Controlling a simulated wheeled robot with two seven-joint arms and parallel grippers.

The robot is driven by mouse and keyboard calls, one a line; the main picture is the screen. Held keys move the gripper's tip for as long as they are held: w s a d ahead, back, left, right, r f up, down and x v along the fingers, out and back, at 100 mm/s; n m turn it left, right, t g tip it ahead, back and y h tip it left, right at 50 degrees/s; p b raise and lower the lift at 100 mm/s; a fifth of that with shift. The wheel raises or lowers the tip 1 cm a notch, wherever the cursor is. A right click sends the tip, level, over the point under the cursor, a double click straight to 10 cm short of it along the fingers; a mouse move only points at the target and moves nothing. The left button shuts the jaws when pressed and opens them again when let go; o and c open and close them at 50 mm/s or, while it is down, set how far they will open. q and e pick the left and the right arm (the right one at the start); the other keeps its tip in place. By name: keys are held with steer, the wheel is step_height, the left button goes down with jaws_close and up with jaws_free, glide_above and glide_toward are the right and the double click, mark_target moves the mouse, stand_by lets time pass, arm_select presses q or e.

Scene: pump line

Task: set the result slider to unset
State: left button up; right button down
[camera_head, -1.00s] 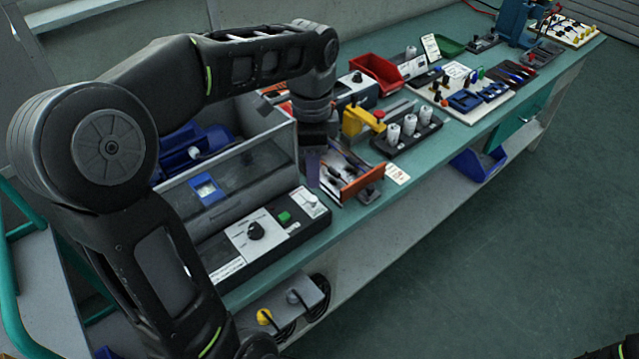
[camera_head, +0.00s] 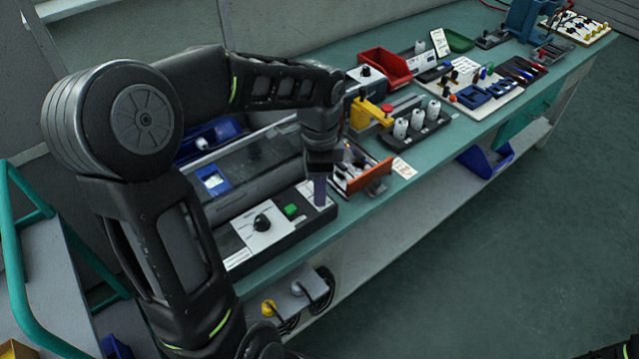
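The control box (camera_head: 262,246) is a long dark case along the bench's front edge, with a white panel, a black knob (camera_head: 262,222) and a green button (camera_head: 291,209). A small white panel (camera_head: 309,193) at its right end seems to carry the result slider. The slider's handle and setting are hidden by my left gripper or too small to tell. My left gripper (camera_head: 320,199) points down at this panel, its fingertips at or just above it. Whether they touch it, and the gap between them, I cannot tell.
An orange-fronted tray (camera_head: 370,180) with tools stands just right of my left gripper. A transparent-sided enclosure (camera_head: 255,160) stands behind the control box. A yellow part (camera_head: 362,113) and a rack of white cylinders (camera_head: 416,128) stand farther right. The floor in front is clear.

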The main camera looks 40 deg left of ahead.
arm_select(q)
jaws_close()
stand_by(0.3)
stand_by(1.1)
